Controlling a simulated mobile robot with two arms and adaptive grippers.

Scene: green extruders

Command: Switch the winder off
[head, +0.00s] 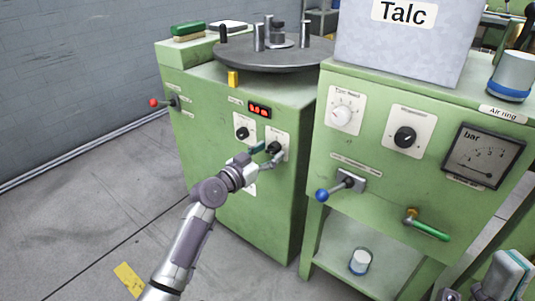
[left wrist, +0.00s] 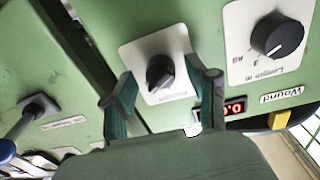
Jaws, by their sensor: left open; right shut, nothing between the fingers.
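The winder is the green cabinet (head: 215,125) with a round dark turntable on top. Its front has two black knobs on white plates and a small red-lit display (head: 259,110). My left gripper (head: 266,153) is open at the right knob (head: 275,147). In the left wrist view its teal fingers (left wrist: 160,95) stand on either side of that knob (left wrist: 160,72), whose plate lettering is too blurred to read. The other knob (left wrist: 277,36), marked "Length m", is to the right there. My right gripper (head: 512,268) is shut and empty at the lower right of the head view.
A second green cabinet (head: 330,235) stands close on the right, with dials, a bar gauge (head: 483,156), a blue-knobbed lever (head: 338,187) and a green-handled valve (head: 428,228). A red-knobbed lever (head: 163,102) sticks out on the winder's left.

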